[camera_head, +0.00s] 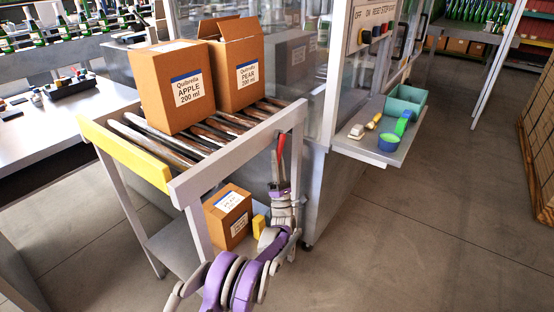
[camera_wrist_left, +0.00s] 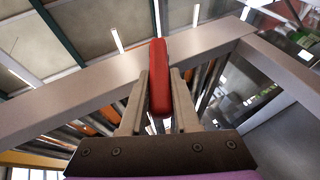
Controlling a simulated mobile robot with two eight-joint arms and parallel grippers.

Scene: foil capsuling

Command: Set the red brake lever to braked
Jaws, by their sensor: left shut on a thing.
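The red brake lever (camera_head: 281,146) stands near upright, slightly tilted, at the right end of the roller table's front rail in the head view. It also shows in the left wrist view (camera_wrist_left: 160,60), between the two pale fingers. My left gripper (camera_head: 279,165) has come up from below and is shut on the red brake lever, with the lever's upper part sticking out past the fingertips. The lever's lower part is hidden by the gripper. My right gripper is not in view.
The roller table (camera_head: 240,158) carries an APPLE box (camera_head: 160,90) and a PEAR box (camera_head: 226,58). A smaller box (camera_head: 228,218) sits on the shelf below.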

